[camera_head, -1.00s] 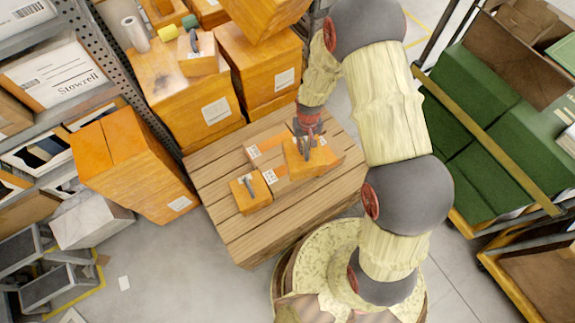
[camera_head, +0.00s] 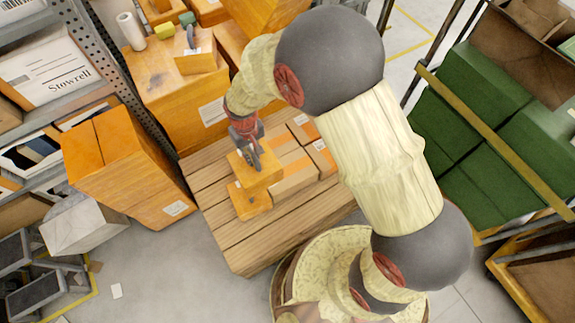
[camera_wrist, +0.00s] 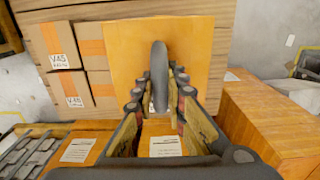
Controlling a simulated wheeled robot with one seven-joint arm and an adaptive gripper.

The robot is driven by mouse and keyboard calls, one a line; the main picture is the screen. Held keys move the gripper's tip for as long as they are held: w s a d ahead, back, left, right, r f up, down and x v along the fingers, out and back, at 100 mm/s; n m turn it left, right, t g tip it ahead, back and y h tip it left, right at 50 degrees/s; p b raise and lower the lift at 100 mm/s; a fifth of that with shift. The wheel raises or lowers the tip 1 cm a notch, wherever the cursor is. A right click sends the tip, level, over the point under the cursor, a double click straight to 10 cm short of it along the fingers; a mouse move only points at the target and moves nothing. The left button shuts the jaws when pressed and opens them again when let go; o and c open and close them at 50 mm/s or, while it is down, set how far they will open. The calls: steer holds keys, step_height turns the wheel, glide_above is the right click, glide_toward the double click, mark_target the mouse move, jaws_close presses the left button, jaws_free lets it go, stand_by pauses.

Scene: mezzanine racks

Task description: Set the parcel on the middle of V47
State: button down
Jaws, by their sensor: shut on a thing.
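My gripper (camera_head: 246,140) is shut on the dark curved handle of an orange parcel (camera_head: 262,180). In the wrist view the held parcel (camera_wrist: 190,40) fills the upper middle, with its handle (camera_wrist: 160,65) between the fingers. Flat cartons with orange tape lie on the pallet; the wrist view shows labels reading V45 on one carton (camera_wrist: 75,35) and V46 on another (camera_wrist: 101,102). I cannot read V47; its carton may be hidden or its label too small.
The wooden pallet (camera_head: 235,255) has bare planks at its front and left. Large orange boxes (camera_head: 180,85) stand behind it, one bearing another handled parcel (camera_head: 195,62). A tall orange box (camera_head: 120,165) and shelving are at left.

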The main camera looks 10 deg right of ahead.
steer(key=w+d+f+b, duration=0.2)
steer(key=d+f+b, duration=0.1)
steer(key=d+f, duration=0.3)
steer(key=w+d+f+b, duration=0.3)
steer(key=d+f+b, duration=0.1)
steer(key=d+f, duration=0.2)
steer(key=shift+w+d+f, duration=0.15)
steer(key=shift+w+f, duration=0.2)
steer(key=shift+f, duration=0.1)
steer(key=c, duration=2.3)
jaws_free()
steer(key=shift+f, duration=0.1)
steer(key=o, duration=0.5)
